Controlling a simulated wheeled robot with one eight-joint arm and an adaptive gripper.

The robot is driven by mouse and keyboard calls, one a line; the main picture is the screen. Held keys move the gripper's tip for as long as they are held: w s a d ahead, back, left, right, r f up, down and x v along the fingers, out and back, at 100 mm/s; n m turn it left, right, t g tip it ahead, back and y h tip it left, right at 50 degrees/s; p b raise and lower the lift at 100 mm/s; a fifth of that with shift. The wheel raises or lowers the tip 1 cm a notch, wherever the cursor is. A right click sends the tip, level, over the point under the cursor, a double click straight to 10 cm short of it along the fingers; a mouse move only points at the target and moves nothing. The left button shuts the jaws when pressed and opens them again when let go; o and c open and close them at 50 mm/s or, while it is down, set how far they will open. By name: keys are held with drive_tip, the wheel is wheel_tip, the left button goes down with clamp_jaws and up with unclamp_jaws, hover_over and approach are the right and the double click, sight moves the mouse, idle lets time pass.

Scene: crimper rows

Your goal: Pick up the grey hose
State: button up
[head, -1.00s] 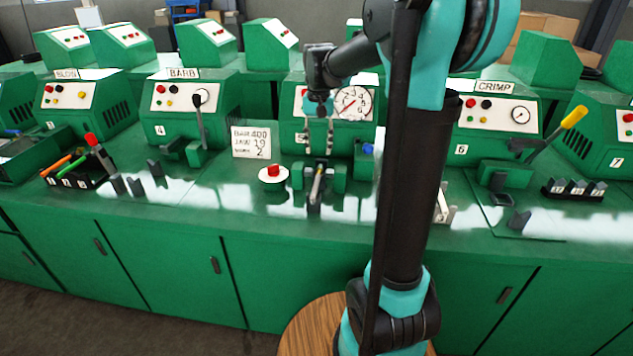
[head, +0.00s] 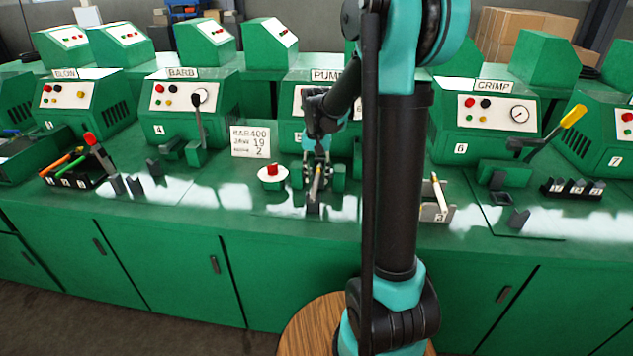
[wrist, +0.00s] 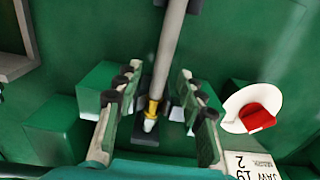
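The grey hose (wrist: 172,45) runs from the top of the wrist view down to a brass fitting with a pale tip. In the head view the hose (head: 315,186) lies at the middle station, partly hidden by my gripper (head: 317,168). My gripper (wrist: 158,82) is open in the wrist view, with one finger on each side of the hose's lower end. Gaps show between both fingers and the hose, so it is not held. The hose rests in a dark support between green blocks.
A red button on a white disc (head: 271,180) and a number card (head: 250,141) stand left of the hose. A holder with a pale rod (head: 438,197) is to its right. A rack of coloured tools (head: 77,172) sits far left, and a yellow-handled lever (head: 573,117) far right.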

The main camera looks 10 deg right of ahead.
sight(316, 178)
clamp_jaws()
drive_tip(key=shift+r, duration=0.1)
idle(0.4)
wheel_tip(316, 178, up, 20)
idle(0.5)
